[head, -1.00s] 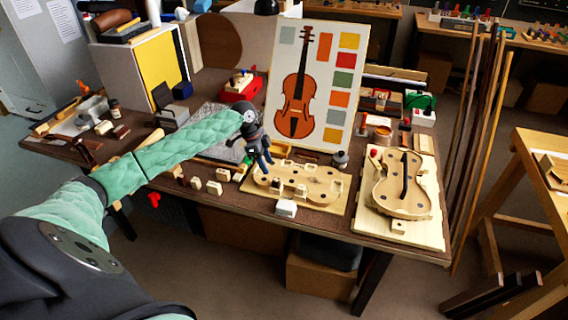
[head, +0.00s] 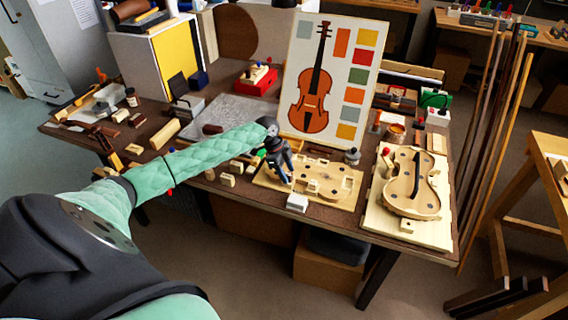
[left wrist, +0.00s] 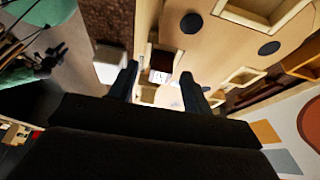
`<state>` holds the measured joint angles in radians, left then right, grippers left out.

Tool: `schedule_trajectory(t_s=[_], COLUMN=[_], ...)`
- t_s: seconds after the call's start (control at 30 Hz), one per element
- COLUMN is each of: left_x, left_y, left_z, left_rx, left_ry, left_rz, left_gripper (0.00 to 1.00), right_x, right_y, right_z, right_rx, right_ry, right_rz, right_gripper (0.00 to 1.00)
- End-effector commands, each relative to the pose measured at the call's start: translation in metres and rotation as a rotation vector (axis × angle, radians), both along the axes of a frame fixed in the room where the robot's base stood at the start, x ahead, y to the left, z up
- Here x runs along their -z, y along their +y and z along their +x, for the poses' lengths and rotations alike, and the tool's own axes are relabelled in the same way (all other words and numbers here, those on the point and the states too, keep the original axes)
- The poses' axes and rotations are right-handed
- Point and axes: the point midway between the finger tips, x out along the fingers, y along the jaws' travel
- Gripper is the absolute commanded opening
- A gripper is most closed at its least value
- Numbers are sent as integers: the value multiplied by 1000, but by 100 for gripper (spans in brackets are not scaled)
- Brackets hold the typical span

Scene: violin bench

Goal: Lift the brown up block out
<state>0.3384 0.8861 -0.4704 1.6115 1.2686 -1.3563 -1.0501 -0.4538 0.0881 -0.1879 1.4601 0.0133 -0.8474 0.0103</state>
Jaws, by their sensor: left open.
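A pale wooden board (head: 330,199) with cut-out frames and dark round spots lies on the bench. My left gripper (head: 290,181) points down over the left part of this board. In the left wrist view, the open fingers of my left gripper (left wrist: 159,72) stand on either side of a small brown block (left wrist: 161,61) with a pale face below it. The block sits in or beside a wooden frame on the board (left wrist: 225,65); how deep it sits I cannot tell. In the head view the gripper hides the block. My right gripper is out of view.
A white block (head: 297,203) stands at the board's front edge and shows beside a finger in the left wrist view (left wrist: 109,64). A violin-body board (head: 378,222) lies to the right. A violin picture panel (head: 345,95) rises behind. Small blocks (head: 228,180) stand left.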

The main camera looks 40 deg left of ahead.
Motion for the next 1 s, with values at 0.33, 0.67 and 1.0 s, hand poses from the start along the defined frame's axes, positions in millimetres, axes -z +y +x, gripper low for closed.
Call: schedule_trajectory(t_s=[0.33, 0.67, 1.0], left_x=[4, 4, 4], left_y=[-2, -2, -2], left_z=[0, 0, 0], left_rx=[0, 0, 0], left_ry=[0, 0, 0], left_rz=[1, 0, 0], left_gripper=[49, 1, 4], right_x=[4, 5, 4], right_y=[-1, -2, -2], right_z=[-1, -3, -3], right_rx=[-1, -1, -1], right_ry=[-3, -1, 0], right_rz=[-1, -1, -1], right_gripper=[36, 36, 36])
